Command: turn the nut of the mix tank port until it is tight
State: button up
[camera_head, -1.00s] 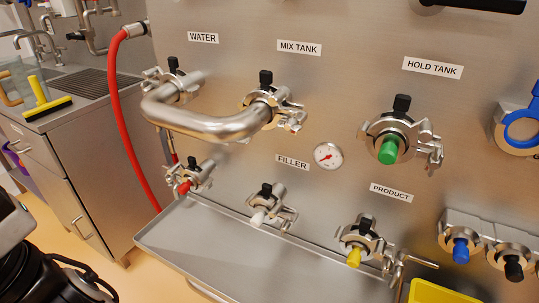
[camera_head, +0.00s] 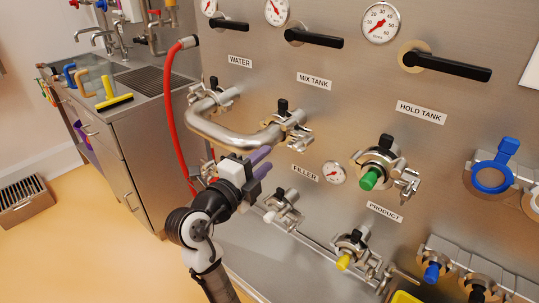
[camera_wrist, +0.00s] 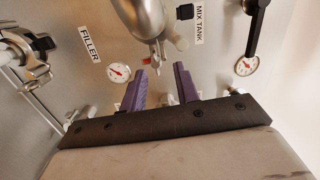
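The mix tank port (camera_head: 290,122) is on the steel panel below the MIX TANK label (camera_head: 314,80). It has a steel clamp with a black knob on top, and its nut (camera_head: 300,141) shows at the clamp's lower right. A bent steel pipe (camera_head: 217,133) joins this port to the water port (camera_head: 216,97). My gripper (camera_head: 266,160) has purple fingers and is below the pipe, apart from the nut. In the wrist view the fingers (camera_wrist: 160,82) are spread with nothing gripped, and pipe and clamp (camera_wrist: 156,52) show ahead. Exact finger-to-nut distance is unclear.
The hold tank port (camera_head: 377,165) with its green plug is to the right. The filler port (camera_head: 283,208) and product port (camera_head: 350,246) are below. A red hose (camera_head: 171,110) hangs left, beside the sink cabinet (camera_head: 125,140).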

aim_at(293, 149)
jog(key=shift+m+g+h, duration=0.4)
jog(key=shift+m+g, duration=0.1)
jog(key=shift+m, duration=0.3)
jog(key=x, duration=0.3)
jog(key=d+x, duration=0.1)
jog(key=x, duration=0.2)
jog(key=s+x, duration=0.1)
jog(key=x, duration=0.2)
jog(key=shift+w+d+f, duration=0.3)
jog(key=shift+d+f, duration=0.05)
jog(key=shift+c, duration=0.3)
